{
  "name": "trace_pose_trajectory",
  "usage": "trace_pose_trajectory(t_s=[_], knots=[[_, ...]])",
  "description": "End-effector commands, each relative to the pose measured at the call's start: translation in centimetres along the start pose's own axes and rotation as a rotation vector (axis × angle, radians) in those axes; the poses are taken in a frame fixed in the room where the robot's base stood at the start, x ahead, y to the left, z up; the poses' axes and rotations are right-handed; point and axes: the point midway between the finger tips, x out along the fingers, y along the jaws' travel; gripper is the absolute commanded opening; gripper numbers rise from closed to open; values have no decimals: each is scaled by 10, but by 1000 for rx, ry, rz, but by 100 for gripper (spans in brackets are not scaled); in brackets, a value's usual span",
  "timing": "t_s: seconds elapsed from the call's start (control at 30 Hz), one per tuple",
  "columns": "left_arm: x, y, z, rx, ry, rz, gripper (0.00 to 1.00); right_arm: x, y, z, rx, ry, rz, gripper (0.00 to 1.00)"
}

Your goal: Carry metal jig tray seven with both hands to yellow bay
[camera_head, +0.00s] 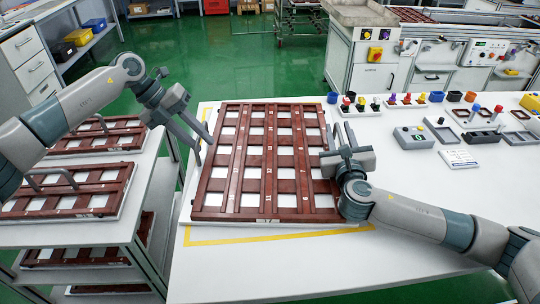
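A large tray (248,187) with a reddish-brown grid over white squares lies flat on the white table. It lies within a yellow tape outline (270,236) and covers part of its left side. My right gripper (342,136) is at the tray's right edge, fingers pointing away from me. Its finger gap is unclear, and I cannot tell whether it touches the tray.
A rack (75,234) on the left holds several similar trays, some with grey handles. Control boxes (413,137) and small coloured parts stand on the table's right side. The table's front is clear. Green floor (215,55) lies beyond it.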

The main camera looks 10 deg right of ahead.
Motion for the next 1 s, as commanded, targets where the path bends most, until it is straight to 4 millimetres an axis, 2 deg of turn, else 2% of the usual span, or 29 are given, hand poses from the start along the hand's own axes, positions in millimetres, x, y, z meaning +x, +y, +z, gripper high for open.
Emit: trace_pose_trajectory(t_s=[0.17, 0.37, 0.8, 1.0], knots=[[-1, -1, 0, 1, 2, -1, 28, 0, 0, 1, 1, -1, 0, 30], [-14, 0, 0, 0, 1, -1, 28, 0, 0, 1, 2, -1, 0, 30], [-86, 0, 0, 0, -2, 0, 28, 0, 0, 1, 2, -1, 1, 30], [-111, 0, 0, 0, 0, 0, 28, 0, 1, 1, 2, -1, 1, 30]])
